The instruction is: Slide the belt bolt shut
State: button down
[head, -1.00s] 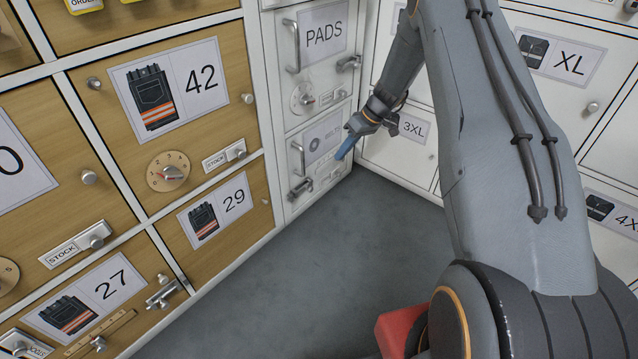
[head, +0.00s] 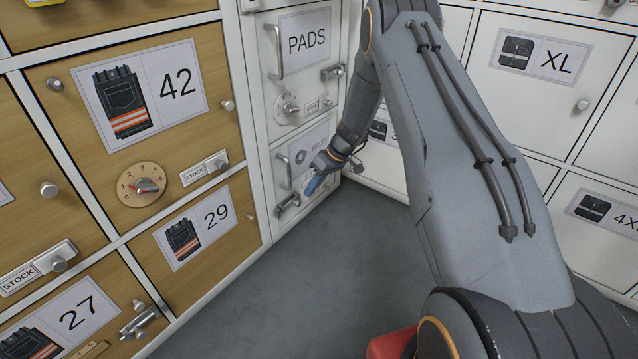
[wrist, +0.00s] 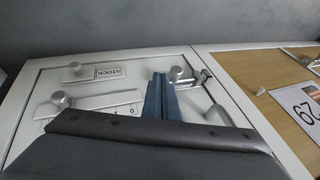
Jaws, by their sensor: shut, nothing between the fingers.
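The belt door (head: 308,150) is the low white door under the PADS door, with a label partly hidden by my gripper. Its bolt (head: 288,205) is a small metal slide at the door's lower left. In the wrist view the bolt (wrist: 196,76) lies near the door edge on the side of door 29, with a round knob on it. My gripper (head: 315,185) has blue fingers, shut and empty, just right of the bolt. In the wrist view the fingertips (wrist: 160,78) are close beside the bolt's knob; I cannot tell whether they touch it.
The belt door also has a pull handle (wrist: 218,114), a STOCK slider (wrist: 92,72) and a scale slider with a knob (wrist: 61,98). Wooden door 29 (head: 208,225) adjoins on the left, white size doors (head: 545,60) on the right. The grey floor (head: 290,280) in front is clear.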

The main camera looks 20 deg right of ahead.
jog(key=shift+s+a+f+b, duration=0.2)
jog(key=shift+s+a+f, duration=0.05)
jog(key=shift+a, duration=0.2)
jog(key=shift+s+a+f+b, duration=0.15)
jog(key=shift+s+a+f, duration=0.05)
jog(key=shift+a, duration=0.25)
